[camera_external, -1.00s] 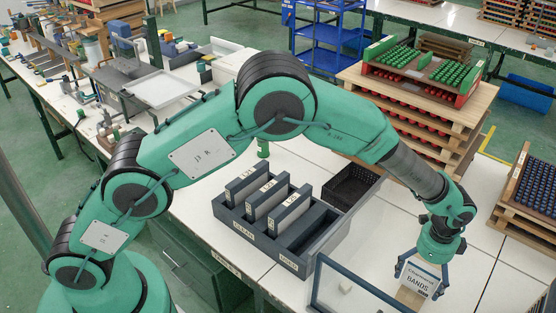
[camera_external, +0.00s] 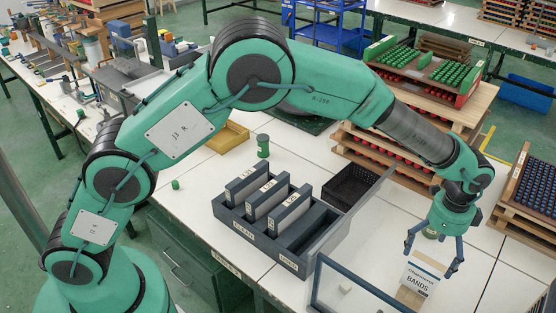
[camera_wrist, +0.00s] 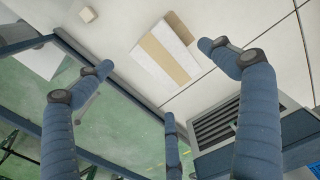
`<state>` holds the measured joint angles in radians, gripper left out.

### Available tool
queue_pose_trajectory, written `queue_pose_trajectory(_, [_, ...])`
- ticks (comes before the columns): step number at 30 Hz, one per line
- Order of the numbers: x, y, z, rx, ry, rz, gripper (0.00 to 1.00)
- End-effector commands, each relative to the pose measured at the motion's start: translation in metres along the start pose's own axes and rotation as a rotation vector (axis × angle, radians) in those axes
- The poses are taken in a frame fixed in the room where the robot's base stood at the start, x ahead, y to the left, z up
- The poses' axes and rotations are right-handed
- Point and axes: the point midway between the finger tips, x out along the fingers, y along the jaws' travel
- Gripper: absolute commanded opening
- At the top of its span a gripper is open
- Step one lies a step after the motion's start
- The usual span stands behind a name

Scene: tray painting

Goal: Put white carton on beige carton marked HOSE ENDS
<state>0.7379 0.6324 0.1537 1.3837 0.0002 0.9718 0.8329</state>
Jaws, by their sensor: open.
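The white carton (camera_external: 423,275), printed with the word BANDS, stands upright at the lower right of the table in the external view. Its white top with a beige strip shows in the wrist view (camera_wrist: 165,50). A beige carton (camera_external: 409,297) shows just under its lower edge, and the white carton appears to rest on it. The beige carton's marking cannot be read. My gripper (camera_external: 428,262) is open, with its fingers spread just above the white carton's top. In the wrist view the fingers (camera_wrist: 160,77) are apart, with nothing held between them.
A dark-framed clear panel (camera_external: 362,290) stands left of the cartons. A dark rack (camera_external: 285,257) with several grey upright boxes and a black crate (camera_external: 350,186) lie further left. A small pale block (camera_external: 345,286) lies behind the panel.

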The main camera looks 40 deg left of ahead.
Motion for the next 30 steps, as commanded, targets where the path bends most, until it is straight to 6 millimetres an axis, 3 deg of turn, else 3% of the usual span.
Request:
queue_pose_trajectory(20, [-0.003,-0.001,0.002,-0.005,0.001,-0.002,0.95])
queue_pose_trajectory(26, [-0.025,-0.006,0.022,-0.050,0.012,-0.013,0.95])
queue_pose_trajectory(30, [-0.057,-0.011,0.052,-0.116,0.027,-0.030,0.95])
